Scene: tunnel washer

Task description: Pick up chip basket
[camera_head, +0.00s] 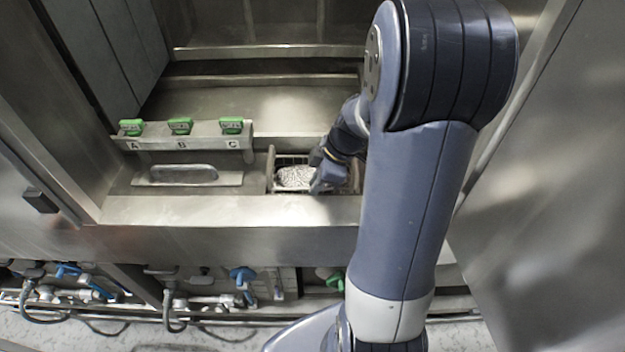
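The chip basket (294,178) is a small wire-framed basket with pale, chip-like contents. It sits in a recess of the steel counter, right of the long metal handle. My gripper (318,186) is at the right part of the basket, reaching down from the upper right. My wrist and gripper hide the basket's right side. The fingers are small and dark here, so I cannot tell whether they are open, shut or touching the basket.
A steel rail with green-topped tags (180,126) marked A, B and C stands left of the basket. Pipes and blue valves (243,275) run under the counter's front edge. A steel wall (550,200) closes the right.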

